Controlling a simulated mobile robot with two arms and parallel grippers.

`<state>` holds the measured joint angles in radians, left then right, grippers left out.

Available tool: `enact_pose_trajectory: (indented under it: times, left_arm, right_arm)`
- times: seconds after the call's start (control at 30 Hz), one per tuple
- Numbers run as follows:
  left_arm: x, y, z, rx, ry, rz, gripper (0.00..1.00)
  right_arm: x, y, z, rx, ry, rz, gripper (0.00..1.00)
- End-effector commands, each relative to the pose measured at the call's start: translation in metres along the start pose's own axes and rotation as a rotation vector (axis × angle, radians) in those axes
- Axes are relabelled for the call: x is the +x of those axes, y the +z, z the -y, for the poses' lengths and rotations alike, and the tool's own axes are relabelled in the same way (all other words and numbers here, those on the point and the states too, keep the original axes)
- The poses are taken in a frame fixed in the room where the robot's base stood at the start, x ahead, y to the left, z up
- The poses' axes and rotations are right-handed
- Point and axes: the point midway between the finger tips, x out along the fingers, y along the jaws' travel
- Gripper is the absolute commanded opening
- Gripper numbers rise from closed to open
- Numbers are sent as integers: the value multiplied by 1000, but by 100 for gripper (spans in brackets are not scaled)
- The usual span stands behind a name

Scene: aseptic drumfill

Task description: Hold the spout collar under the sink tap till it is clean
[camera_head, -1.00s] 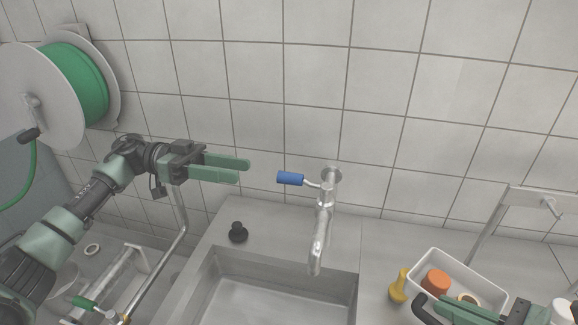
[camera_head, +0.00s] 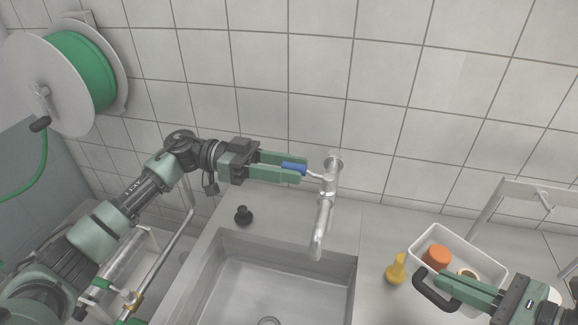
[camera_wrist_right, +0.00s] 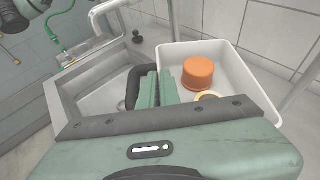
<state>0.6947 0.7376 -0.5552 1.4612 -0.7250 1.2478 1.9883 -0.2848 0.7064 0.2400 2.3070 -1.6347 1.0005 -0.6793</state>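My left gripper (camera_head: 290,169) reaches in from the left, with its fingers on either side of the blue tap lever (camera_head: 294,168). The fingers look parted, with no clear grip on the lever. The tap (camera_head: 323,215) points down over the sink (camera_head: 230,245), and I see no water running. My right gripper (camera_head: 447,286) is at the lower right, its fingers close together at a black curved piece (camera_head: 425,291), apparently the spout collar. This piece also shows left of the fingers in the right wrist view (camera_wrist_right: 134,84). Any dirt on it cannot be made out.
A white bin (camera_head: 425,238) beside my right gripper holds an orange cap (camera_head: 437,257) and a pale ring (camera_head: 468,272). A yellow item (camera_head: 396,269) stands left of it. A black stopper (camera_head: 243,215) is on the counter. A green hose reel (camera_head: 85,70) hangs at upper left.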

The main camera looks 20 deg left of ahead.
Motion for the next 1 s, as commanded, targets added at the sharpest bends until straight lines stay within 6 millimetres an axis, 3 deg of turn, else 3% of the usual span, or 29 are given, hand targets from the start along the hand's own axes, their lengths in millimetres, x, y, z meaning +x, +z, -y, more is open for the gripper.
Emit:
enact_pose_trajectory:
  times: [0.03, 0.13, 0.17, 1.0]
  left_arm:
    - [0, 0, 0, 0, 0, 0, 31]
    - [0, 0, 0, 0, 0, 0, 3]
    - [0, 0, 0, 0, -1, 0, 0]
    - [-1, -1, 0, 1, -2, -1, 0]
  right_arm:
    - [0, 1, 0, -1, -1, 1, 0]
    - [0, 1, 0, -1, -1, 1, 0]
    - [0, 1, 0, -1, -1, 1, 0]
    - [0, 1, 0, -1, -1, 1, 0]
